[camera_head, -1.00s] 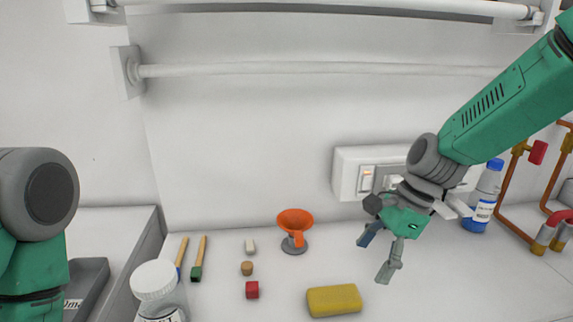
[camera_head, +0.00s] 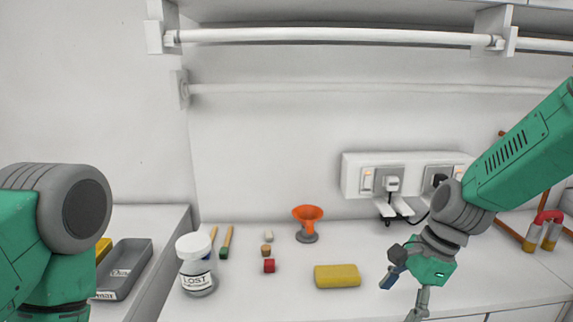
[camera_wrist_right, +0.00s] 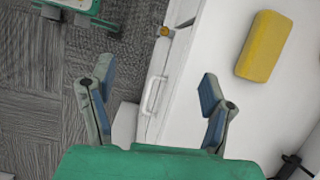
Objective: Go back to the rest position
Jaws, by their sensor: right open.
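My right gripper (camera_head: 406,293) is open and empty at the front right of the white counter (camera_head: 330,305). In the right wrist view its two spread fingers (camera_wrist_right: 150,95) straddle the counter's front edge, with grey carpet on one side. A yellow sponge (camera_head: 337,276) lies on the counter left of it, apart; it also shows in the right wrist view (camera_wrist_right: 264,46). My left arm stands at the left edge of the head view; its gripper is out of the picture.
A grey tray (camera_head: 127,268) is at the left. Sockets (camera_head: 403,175) with plugs are on the wall; pipes (camera_head: 540,232) are at right.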

